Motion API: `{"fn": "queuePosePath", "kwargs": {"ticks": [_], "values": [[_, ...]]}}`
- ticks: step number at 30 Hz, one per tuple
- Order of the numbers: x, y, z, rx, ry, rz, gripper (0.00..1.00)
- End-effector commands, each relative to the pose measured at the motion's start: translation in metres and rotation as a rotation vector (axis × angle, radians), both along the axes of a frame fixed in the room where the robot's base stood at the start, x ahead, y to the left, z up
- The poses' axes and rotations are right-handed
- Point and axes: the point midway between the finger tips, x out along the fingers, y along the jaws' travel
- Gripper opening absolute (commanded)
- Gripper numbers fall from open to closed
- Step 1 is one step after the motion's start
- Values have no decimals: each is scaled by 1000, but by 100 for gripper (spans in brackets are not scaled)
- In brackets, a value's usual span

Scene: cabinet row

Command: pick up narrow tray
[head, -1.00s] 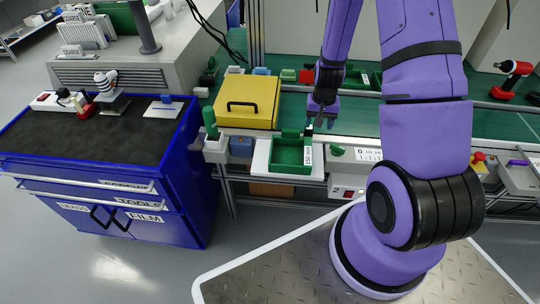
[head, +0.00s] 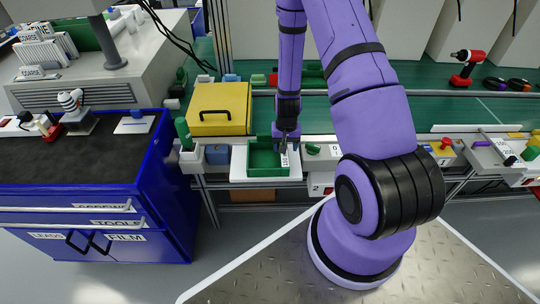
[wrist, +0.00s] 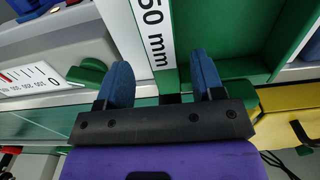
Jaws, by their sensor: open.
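A small green tray (head: 262,169) sits on a white plate on the bench front, with a white label on its right wall. In the wrist view the label ends in "50 mm" and the tray's green wall (wrist: 168,76) shows close up. My gripper (head: 286,148) is over the tray's right side, pointing down. In the wrist view my gripper's two blue fingers (wrist: 163,85) are apart, one on each side of the labelled wall. Whether the fingers touch the wall cannot be told.
A yellow box (head: 220,108) with a black handle stands behind the tray. A grey panel (head: 322,150) with a green knob is just right of it. A blue cabinet (head: 150,190) stands at left.

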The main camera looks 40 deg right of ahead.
Motion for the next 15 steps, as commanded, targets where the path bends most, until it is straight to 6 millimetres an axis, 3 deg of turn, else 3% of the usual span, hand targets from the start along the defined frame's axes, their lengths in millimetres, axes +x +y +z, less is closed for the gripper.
{"fn": "queuePosePath", "kwargs": {"ticks": [6,15], "values": [[0,4,-27,1,2,-1,62],[0,4,-36,1,-1,0,62]]}}
